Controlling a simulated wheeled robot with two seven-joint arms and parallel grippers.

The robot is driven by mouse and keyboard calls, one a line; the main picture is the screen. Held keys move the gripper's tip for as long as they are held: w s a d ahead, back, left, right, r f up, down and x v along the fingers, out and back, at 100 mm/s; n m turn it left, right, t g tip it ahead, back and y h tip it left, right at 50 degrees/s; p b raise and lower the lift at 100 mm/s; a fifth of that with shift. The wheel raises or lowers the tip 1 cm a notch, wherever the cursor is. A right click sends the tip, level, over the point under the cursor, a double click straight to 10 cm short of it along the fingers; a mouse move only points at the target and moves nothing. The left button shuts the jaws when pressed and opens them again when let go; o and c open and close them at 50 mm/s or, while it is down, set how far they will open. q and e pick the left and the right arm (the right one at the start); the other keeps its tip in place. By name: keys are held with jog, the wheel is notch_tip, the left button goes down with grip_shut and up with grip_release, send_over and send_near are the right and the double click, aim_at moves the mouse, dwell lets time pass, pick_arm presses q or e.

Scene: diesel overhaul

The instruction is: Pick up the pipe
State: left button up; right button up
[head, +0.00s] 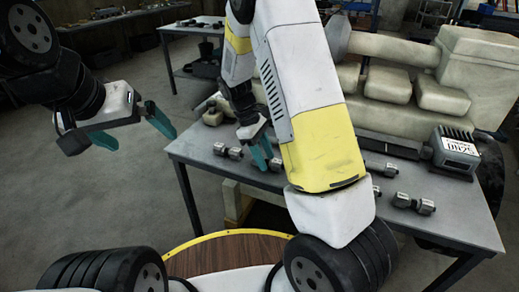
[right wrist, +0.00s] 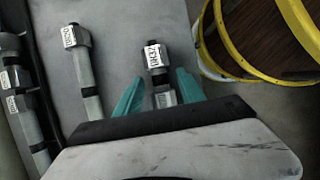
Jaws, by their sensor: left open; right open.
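Several grey pipe-like pieces with hex ends lie on the grey table. In the right wrist view one labelled pipe (right wrist: 155,62) lies between the teal fingers of my right gripper (right wrist: 160,80), which is open around its near part; whether they touch it I cannot tell. A longer labelled pipe (right wrist: 88,75) lies to its left, outside the fingers. In the head view my right gripper (head: 267,158) is low over the table's left part, beside a short piece (head: 228,151). My left gripper (head: 142,140) is open and empty, over the floor left of the table.
A yellow-rimmed round wooden top (head: 225,255) is near my base. My right arm hides the table's middle.

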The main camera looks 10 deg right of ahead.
jog(key=shift+d+f, duration=0.1)
jog(key=shift+f, duration=0.2)
grip_shut()
